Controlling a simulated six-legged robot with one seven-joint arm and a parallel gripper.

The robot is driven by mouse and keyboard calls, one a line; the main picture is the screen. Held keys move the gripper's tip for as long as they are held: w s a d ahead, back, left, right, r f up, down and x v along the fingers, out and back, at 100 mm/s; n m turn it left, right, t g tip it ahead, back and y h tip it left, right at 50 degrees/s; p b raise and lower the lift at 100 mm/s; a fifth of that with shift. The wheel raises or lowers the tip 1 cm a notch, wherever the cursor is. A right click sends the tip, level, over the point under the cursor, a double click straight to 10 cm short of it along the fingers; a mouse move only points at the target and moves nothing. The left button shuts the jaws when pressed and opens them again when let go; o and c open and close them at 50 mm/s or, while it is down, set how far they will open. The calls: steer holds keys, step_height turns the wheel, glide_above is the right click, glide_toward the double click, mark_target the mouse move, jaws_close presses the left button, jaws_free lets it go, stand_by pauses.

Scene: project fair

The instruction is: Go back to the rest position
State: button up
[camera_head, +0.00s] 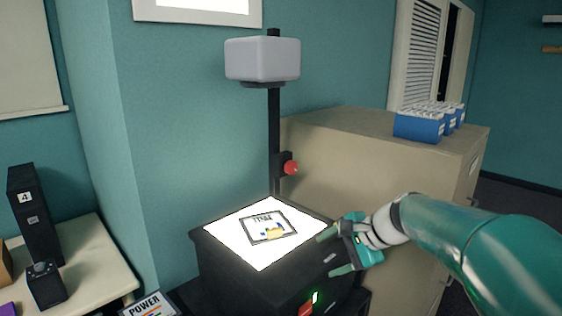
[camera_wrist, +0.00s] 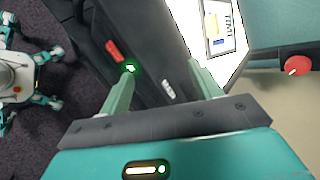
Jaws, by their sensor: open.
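My gripper (camera_head: 334,252) is teal and stands at the right front corner of an overhead projector in the head view. Its two fingers are apart with nothing between them. In the wrist view the open fingers (camera_wrist: 163,82) point at the projector's dark front. The projector (camera_head: 225,270) has a bright lit top (camera_head: 262,262) with a framed sheet (camera_head: 285,227) lying on it. A red switch (camera_head: 306,309) and a lit green light (camera_head: 315,297) are on its front. I cannot tell whether a finger touches the projector.
A pole carries the grey projector head (camera_head: 262,60) and a red knob (camera_head: 291,168). A beige cabinet (camera_head: 350,130) with blue file boxes (camera_head: 418,127) stands behind my arm. A table (camera_head: 75,270) with black boxes (camera_head: 36,215) is at the left. My legs show in the wrist view.

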steer(key=s+d+f+n+h, duration=0.1)
steer(key=s+n, duration=0.5)
steer(key=s, duration=0.6)
steer(key=s+d+f+n+h, duration=0.2)
steer(key=s+n+h, duration=0.4)
steer(key=s, duration=0.6)
steer(key=shift+d+t+h, duration=0.3)
steer(key=shift+d, duration=0.3)
